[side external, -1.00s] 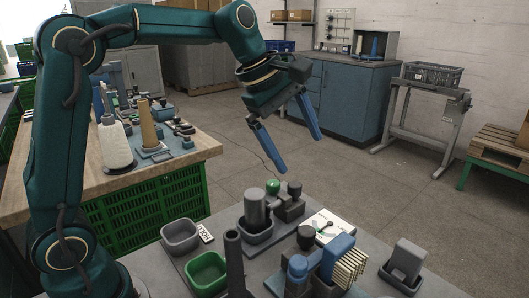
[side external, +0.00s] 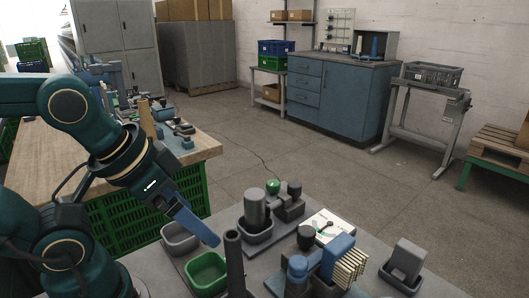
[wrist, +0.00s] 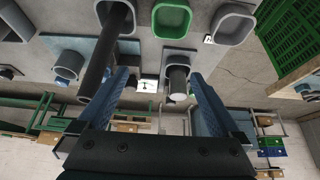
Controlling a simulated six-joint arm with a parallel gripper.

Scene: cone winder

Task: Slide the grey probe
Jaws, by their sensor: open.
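I cannot tell for sure which part is the grey probe. A grey cylinder (side external: 256,206) stands upright in a dark tray on the grey bench; it also shows in the wrist view (wrist: 178,82), near the right finger. A dark grey tube (side external: 234,264) stands upright in front of it, and appears left of the fingers in the wrist view (wrist: 105,60). My gripper (side external: 213,238) is above the left part of the bench, pointing down and right beside the tube. In the wrist view its blue fingers (wrist: 162,78) are apart with nothing held.
A green bin (side external: 206,274) and a grey bin (side external: 181,238) sit left of the tube. A green ball knob (side external: 273,186), a white card (side external: 328,227), a blue block with cream plates (side external: 340,258) and a grey block in a tray (side external: 405,258) are farther back or right.

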